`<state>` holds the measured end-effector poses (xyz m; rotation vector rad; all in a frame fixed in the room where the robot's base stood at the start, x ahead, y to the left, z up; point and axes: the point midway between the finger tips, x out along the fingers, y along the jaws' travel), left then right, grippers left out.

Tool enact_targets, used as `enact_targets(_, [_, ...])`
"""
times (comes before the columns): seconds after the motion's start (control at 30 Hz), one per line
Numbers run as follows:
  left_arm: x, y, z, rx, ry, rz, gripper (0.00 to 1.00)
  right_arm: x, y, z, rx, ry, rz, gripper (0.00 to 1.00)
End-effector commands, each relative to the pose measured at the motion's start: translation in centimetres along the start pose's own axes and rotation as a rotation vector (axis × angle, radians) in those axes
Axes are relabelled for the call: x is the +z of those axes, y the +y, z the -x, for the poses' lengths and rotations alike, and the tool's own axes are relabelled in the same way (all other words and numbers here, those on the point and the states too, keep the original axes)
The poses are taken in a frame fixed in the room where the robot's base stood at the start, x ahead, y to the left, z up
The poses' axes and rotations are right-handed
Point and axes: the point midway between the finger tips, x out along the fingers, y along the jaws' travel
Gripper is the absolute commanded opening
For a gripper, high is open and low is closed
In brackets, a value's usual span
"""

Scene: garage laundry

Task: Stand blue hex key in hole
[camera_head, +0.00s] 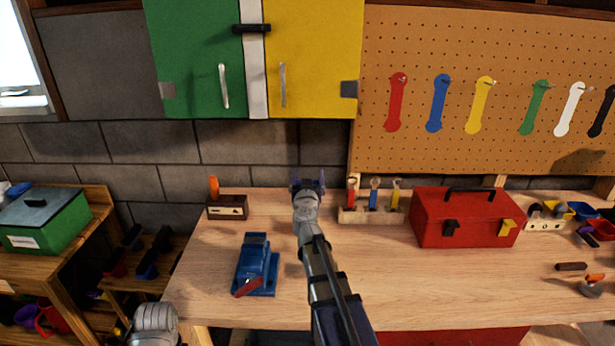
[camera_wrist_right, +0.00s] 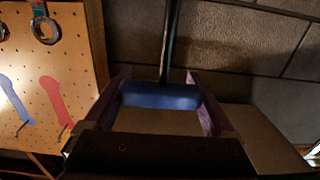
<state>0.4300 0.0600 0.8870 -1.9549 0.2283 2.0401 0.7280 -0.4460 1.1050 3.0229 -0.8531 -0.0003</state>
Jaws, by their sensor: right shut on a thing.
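My right gripper (camera_head: 308,185) is above the back of the workbench, between the dark wooden block and the small tool rack. In the right wrist view, its two purple fingers (camera_wrist_right: 161,97) are shut on a blue piece (camera_wrist_right: 160,95), which I take to be the blue hex key's grip. A thin dark shaft (camera_wrist_right: 172,40) runs up from it in that picture. The key is not clear in the head view. A dark wooden block (camera_head: 230,211) with an orange-handled tool (camera_head: 214,187) standing in it is left of the gripper. I cannot make out a free hole. My left gripper is not in view.
A blue vise (camera_head: 255,262) with a red handle stands at the bench's front left. A wooden rack (camera_head: 372,217) with red, blue and yellow tools and a red toolbox (camera_head: 466,220) stand right of the gripper.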

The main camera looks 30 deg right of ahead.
Motion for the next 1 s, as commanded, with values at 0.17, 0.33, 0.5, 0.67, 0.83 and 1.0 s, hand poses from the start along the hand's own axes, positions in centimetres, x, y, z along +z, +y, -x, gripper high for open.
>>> enact_targets(0.17, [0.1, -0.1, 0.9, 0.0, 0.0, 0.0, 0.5, -0.9, 0.0, 0.0, 0.0, 0.0, 0.0, 0.35])
enact_targets(0.33, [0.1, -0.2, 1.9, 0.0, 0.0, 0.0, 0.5, -1.9, 0.0, 0.0, 0.0, 0.0, 0.0, 0.35])
enact_targets(0.5, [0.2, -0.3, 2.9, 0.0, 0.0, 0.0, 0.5, -2.9, 0.0, 0.0, 0.0, 0.0, 0.0, 0.35])
enact_targets(0.67, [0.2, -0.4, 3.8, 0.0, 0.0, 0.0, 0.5, -3.8, 0.0, 0.0, 0.0, 0.0, 0.0, 0.35])
enact_targets(0.83, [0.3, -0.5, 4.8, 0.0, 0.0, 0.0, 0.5, -4.8, 0.0, 0.0, 0.0, 0.0, 0.0, 0.35])
enact_targets(1.0, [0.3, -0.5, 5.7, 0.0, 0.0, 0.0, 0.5, -5.7, 0.0, 0.0, 0.0, 0.0, 0.0, 0.35])
